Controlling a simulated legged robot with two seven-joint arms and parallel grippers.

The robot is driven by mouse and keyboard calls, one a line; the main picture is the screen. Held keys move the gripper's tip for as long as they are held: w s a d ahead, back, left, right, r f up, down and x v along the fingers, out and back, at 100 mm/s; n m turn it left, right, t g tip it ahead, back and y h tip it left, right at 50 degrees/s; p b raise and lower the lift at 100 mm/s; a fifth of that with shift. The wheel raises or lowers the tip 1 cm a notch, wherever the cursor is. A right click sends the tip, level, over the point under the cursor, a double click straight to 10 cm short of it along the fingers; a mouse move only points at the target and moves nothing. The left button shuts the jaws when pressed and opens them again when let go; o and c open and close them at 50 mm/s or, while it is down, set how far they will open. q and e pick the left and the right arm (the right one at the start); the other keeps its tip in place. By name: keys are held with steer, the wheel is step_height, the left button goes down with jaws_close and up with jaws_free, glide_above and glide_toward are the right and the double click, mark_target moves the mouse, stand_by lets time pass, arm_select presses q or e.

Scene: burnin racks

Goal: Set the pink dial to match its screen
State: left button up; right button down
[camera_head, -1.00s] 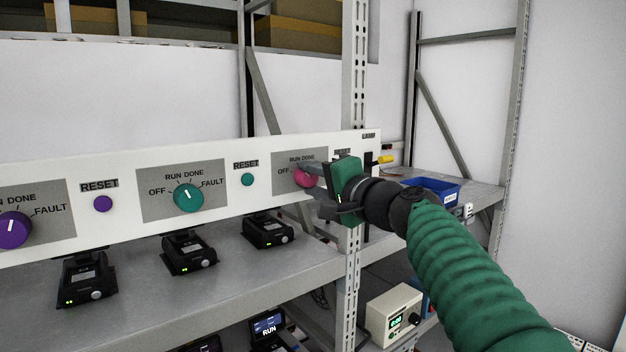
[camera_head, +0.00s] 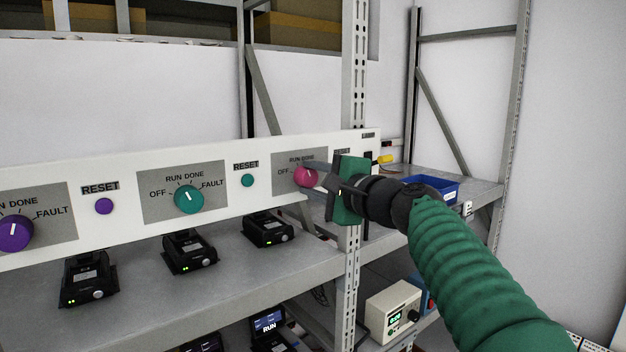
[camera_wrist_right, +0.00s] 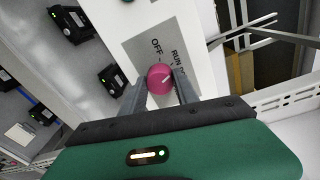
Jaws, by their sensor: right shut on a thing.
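The pink dial (camera_head: 306,176) is on the right-hand grey plate of the white panel. In the right wrist view the pink dial (camera_wrist_right: 160,79) sits between the two fingers of my right gripper (camera_wrist_right: 160,90), which is shut on it. Its short white mark appears to point toward the RUN side; the exact setting is hard to read. My right gripper (camera_head: 316,180) partly covers the plate's labels in the head view. A screen (camera_head: 268,325) on the lower shelf reads RUN; which dial it belongs to is not clear. My left gripper is not in view.
A teal dial (camera_head: 188,198) and a purple dial (camera_head: 14,230) are further left, with RESET buttons between. Black devices (camera_head: 189,253) stand on the shelf below the panel. A metal post (camera_head: 352,270) stands close to my right gripper. A blue bin (camera_head: 432,188) is behind my arm.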

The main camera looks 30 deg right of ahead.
steer(key=shift+w+f, duration=0.1)
steer(key=shift+f, duration=0.3)
steer(key=c, duration=1.1)
jaws_free()
steer(key=shift+o, duration=0.9)
steer(key=shift+r, duration=0.1)
steer(key=shift+r, duration=0.1)
steer(key=s+b, duration=0.7)
steer(key=s, duration=0.9)
steer(key=shift+s+d+r, duration=0.25)
steer(key=shift+d+r, duration=0.05)
steer(key=shift+r, duration=0.05)
